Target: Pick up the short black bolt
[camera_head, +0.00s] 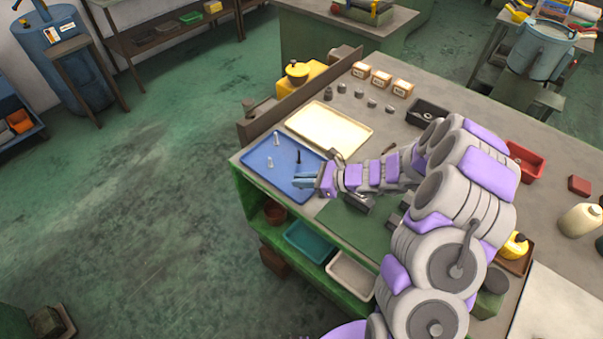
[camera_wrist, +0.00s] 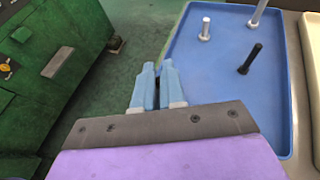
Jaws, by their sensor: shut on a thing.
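My gripper (camera_head: 301,182) is at the front right of the blue tray (camera_head: 263,156). In the wrist view my gripper (camera_wrist: 157,68) has its two light-blue fingers close together, with a narrow dark thing (camera_wrist: 157,92) between them. It is mostly hidden by the fingers and fits the short black bolt. A longer black bolt (camera_head: 299,156) stands upright in the tray, apart from the gripper; it also shows in the wrist view (camera_wrist: 250,60). A short silver bolt (camera_wrist: 205,29) and a longer silver bolt (camera_wrist: 258,12) stand in the tray too.
A cream tray (camera_head: 328,130) lies behind the blue tray. Small boxes (camera_head: 381,79) and several small metal parts stand farther back. A black bin (camera_head: 427,112) and a red bin (camera_head: 524,160) stand to the right. Open green floor (camera_head: 130,210) lies left of the bench.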

